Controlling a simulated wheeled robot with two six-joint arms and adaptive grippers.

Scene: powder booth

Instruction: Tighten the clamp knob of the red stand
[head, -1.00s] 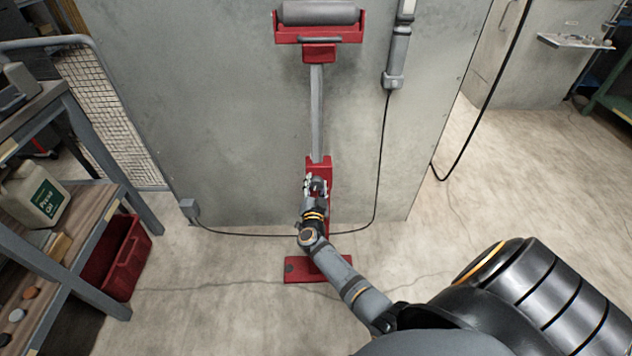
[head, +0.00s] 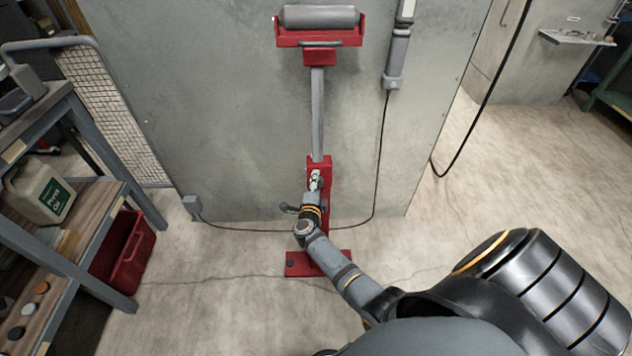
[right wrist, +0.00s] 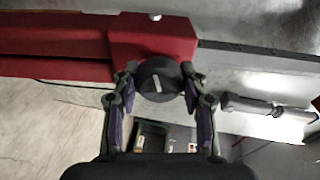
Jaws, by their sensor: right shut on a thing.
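The red stand (head: 326,168) stands upright in front of a grey panel, with a grey post (head: 317,115) and a roller head (head: 319,17) on top. In the right wrist view its red body (right wrist: 152,35) fills the upper middle. The clamp knob (right wrist: 158,82) is round and dark with a pale line on its face. My right gripper (right wrist: 159,80) is shut on the knob, one finger on each side. In the head view the right gripper (head: 314,183) is at the stand's red sleeve, and the knob is hard to make out there. My left gripper is out of view.
A shelf rack (head: 95,190) with an oil jug (head: 42,190) and a red bin (head: 125,250) stands at the left. The stand's red foot (head: 300,264) rests on open floor.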

